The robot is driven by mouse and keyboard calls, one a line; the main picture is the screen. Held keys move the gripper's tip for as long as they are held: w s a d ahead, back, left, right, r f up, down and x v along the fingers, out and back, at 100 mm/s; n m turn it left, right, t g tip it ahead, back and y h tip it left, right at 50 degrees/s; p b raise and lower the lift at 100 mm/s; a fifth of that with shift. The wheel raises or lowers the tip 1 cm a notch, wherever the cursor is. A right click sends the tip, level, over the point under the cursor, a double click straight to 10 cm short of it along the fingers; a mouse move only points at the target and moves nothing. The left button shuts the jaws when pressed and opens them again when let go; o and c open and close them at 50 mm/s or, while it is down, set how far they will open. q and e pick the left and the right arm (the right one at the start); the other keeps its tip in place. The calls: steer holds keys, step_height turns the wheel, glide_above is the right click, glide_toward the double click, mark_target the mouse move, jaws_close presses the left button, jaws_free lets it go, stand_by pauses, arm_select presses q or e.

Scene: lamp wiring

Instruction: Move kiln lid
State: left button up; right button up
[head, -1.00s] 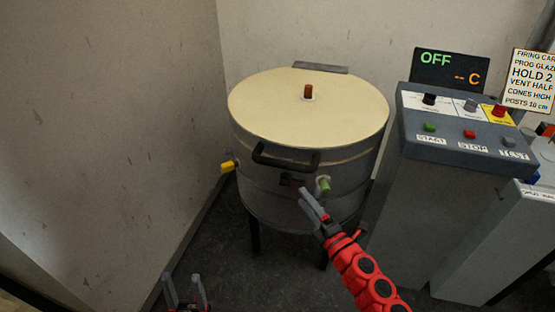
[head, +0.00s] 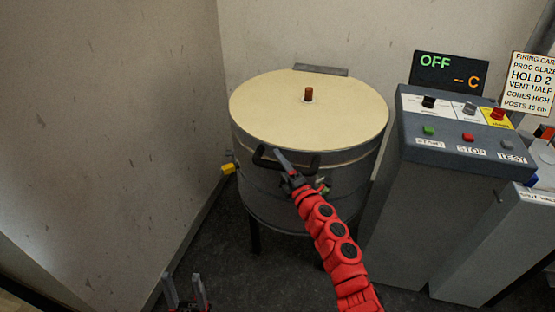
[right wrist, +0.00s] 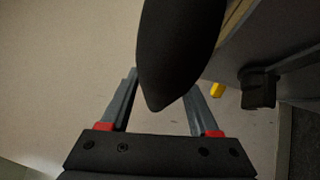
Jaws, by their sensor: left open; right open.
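The kiln's cream lid (head: 320,115) lies flat and shut on the round grey kiln (head: 350,175), with a brown plug (head: 308,95) on top. The black lid handle (head: 267,160) sticks out at the kiln's front. My right gripper (head: 284,162) is open at the handle and covers part of it in the head view. In the right wrist view the dark handle (right wrist: 178,50) fills the space above and between the open fingers (right wrist: 160,100); I cannot tell whether they touch it. My left gripper (head: 186,290) is open and empty, low at the bottom left.
A yellow plug (head: 228,169) sticks out of the kiln's left side. It also shows in the right wrist view (right wrist: 217,90). The control box (head: 465,135) with a display reading OFF (head: 448,72) stands close on the right. A wall (head: 110,130) stands close on the left.

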steer(key=shift+w+a+r, duration=0.15)
steer(key=shift+w+a, duration=0.25)
steer(key=shift+w, duration=0.15)
steer(key=shift+c, duration=0.4)
jaws_close()
stand_by(0.8)
